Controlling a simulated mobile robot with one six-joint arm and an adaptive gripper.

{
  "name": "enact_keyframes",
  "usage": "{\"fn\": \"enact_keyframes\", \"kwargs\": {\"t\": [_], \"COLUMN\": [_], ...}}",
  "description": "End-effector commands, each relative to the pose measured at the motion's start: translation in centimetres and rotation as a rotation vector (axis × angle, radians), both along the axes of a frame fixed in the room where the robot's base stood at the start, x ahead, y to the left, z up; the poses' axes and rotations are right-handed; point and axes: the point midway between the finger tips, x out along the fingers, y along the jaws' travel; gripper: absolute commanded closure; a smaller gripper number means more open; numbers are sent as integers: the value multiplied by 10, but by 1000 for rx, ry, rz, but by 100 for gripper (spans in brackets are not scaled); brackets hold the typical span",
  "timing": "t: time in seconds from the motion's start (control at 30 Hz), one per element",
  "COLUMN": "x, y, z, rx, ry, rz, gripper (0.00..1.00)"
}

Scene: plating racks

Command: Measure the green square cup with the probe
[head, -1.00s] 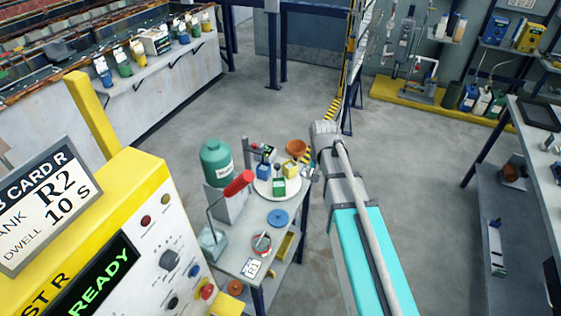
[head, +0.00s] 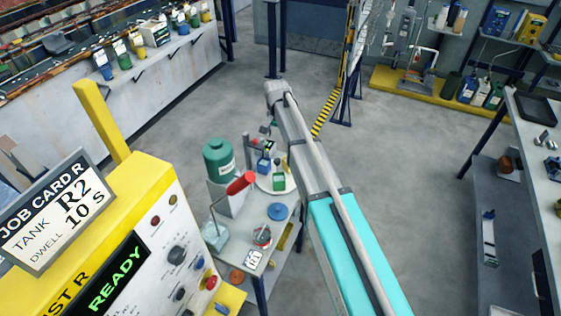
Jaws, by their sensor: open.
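The green square cup (head: 279,182) stands on a round white plate (head: 262,186) on a small grey table. A blue cup (head: 263,166) stands behind it to the left, and a yellow cup (head: 287,166) is partly hidden by my arm. My gripper (head: 267,129) is small and dark below the end of my arm. It is above and beyond the cups, apart from them, open and with nothing visible in it. I cannot pick out the probe for sure. A grey post (head: 246,146) stands at the table's back left.
A green tank (head: 219,160) and a red-handled lever (head: 240,183) stand on the table's left. A blue disc (head: 277,211), a red ring-shaped item (head: 262,236) and a white card (head: 253,258) lie nearer. A yellow console (head: 130,195) fills the left front. Floor on the right is open.

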Motion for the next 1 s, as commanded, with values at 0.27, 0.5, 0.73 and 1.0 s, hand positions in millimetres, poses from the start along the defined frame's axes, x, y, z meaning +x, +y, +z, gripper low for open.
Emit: {"fn": "enact_keyframes", "kwargs": {"t": [0.27,0.5,0.73,1.0], "x": [0,0,0,0], "y": [0,0,1,1], "z": [-10,-27,-44,-65], "rx": [0,0,0,0], "ry": [0,0,0,0], "rz": [1,2,2,2], "gripper": [25,25,25,25]}}
